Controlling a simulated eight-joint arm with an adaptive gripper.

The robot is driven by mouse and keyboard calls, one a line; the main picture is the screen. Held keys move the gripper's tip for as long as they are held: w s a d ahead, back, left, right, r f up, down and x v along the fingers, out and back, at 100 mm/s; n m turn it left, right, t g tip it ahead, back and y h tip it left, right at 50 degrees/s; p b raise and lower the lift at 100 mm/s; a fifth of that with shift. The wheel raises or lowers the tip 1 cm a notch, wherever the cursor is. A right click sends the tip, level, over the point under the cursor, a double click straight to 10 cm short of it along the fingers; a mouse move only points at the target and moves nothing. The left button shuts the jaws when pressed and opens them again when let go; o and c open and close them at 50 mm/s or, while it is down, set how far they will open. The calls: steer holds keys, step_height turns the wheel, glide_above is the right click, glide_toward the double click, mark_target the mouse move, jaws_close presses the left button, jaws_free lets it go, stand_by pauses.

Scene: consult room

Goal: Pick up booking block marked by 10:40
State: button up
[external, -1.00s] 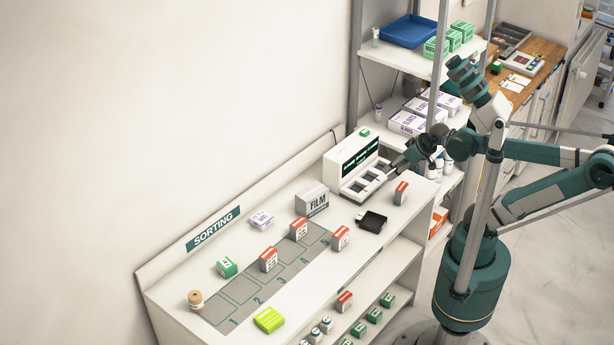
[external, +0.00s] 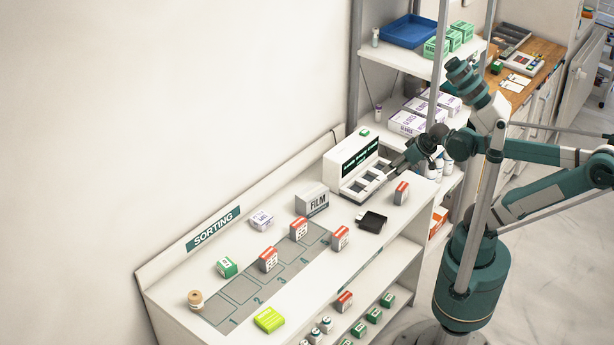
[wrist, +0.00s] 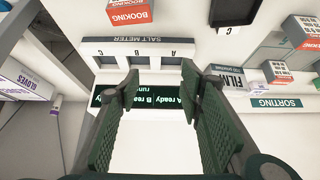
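Several red-topped booking blocks are in view; the time marks are too small to read, so I cannot tell which is 10:40. In the external view one block (external: 401,193) stands right of the white meter, others (external: 340,238), (external: 299,229) and (external: 268,259) stand on or beside the numbered grey strip, and another (external: 344,301) is on the lower shelf.
The white salt meter (external: 350,155), with slots and a lit display, is under my gripper. A black tray (external: 371,221), a film box (external: 311,200) and a green box (external: 227,266) stand on the counter. Glove boxes (external: 408,122) fill the shelf behind. The front right counter is fairly clear.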

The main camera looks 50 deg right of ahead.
stand_by(0.3)
steer(key=w+a+r+n+g+p, duration=0.2)
steer(key=w+a+r+n+p, duration=0.2)
steer(key=w+a+r+p, duration=0.25)
steer(key=n+g+p, duration=0.5)
steer(key=n+p, duration=0.8)
steer(key=p, duration=0.3)
glide_above(298, 222)
steer(key=d, duration=0.1)
step_height(298, 222, down, 11)
steer(key=shift+w+r, duration=0.15)
steer(key=shift+r, duration=0.05)
steer(key=shift+a+f+n+p, duration=0.35)
steer(key=shift+a+f+n, duration=0.05)
steer(key=shift+a+f, duration=0.1)
steer(key=shift+f, duration=0.1)
